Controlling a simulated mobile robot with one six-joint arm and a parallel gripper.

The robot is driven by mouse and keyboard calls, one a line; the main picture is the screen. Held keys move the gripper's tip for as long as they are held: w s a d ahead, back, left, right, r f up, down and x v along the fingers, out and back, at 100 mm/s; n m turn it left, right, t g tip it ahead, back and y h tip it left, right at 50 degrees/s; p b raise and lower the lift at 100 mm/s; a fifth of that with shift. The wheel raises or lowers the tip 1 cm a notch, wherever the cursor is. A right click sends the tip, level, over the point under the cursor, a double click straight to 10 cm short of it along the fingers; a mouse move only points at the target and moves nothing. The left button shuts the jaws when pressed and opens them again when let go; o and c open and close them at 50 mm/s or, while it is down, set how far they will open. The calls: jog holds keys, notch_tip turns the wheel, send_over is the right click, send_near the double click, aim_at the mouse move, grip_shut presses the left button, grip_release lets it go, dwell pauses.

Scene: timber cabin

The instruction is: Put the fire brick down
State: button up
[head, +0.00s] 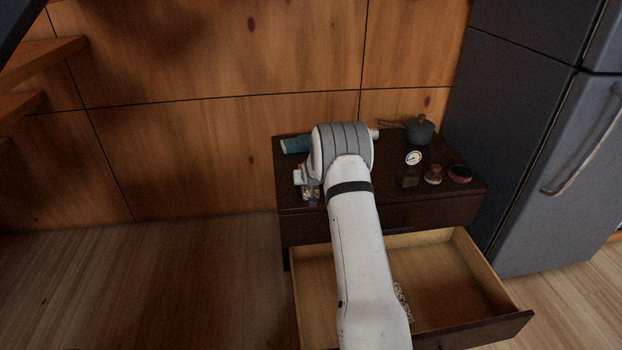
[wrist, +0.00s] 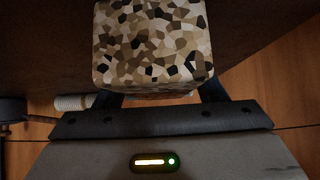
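The fire brick (wrist: 152,42), a block with a tan, white, brown and black mosaic pattern, sits between the two dark fingers of my gripper (wrist: 158,92) in the wrist view. The gripper looks shut on it. In the head view my gripper (head: 311,186) is over the left part of the dark cabinet top (head: 400,202), partly hidden by my arm. A small patterned bit of the brick (head: 311,195) shows there. I cannot tell whether the brick touches the top.
On the cabinet are a teal item (head: 296,145), a dark pot (head: 419,130), a gauge (head: 413,158), a small brown-and-white object (head: 433,175) and a red-rimmed round item (head: 460,174). An open drawer (head: 450,275) juts out below, a speckled item (head: 402,298) inside. A fridge (head: 545,150) stands right.

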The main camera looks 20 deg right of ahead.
jog(key=shift+o, duration=0.7)
jog(key=shift+r, duration=0.1)
jog(key=shift+s+r, duration=0.1)
jog(key=shift+r, duration=0.05)
jog(key=s+a+r+g, duration=0.1)
jog(key=s+a+r, duration=0.4)
jog(key=s, duration=0.4)
jog(key=s+a+r+g, duration=0.2)
jog(key=s+r, duration=0.5)
jog(key=s, duration=0.2)
jog(key=s+a+r+g, duration=0.1)
jog(key=s+a+r, duration=0.4)
jog(key=s, duration=0.5)
jog(key=s+a+r+n+g+y, duration=0.1)
jog(key=s+a+g, duration=0.1)
jog(key=s, duration=1)
jog(key=s+a+r+n+g, duration=0.1)
jog(key=s+a+r+g, duration=0.1)
jog(key=s, duration=1)
jog(key=shift+s+a+y+p, duration=0.15)
jog(key=shift+s+y+p, duration=0.15)
jog(key=shift+y+p, duration=0.1)
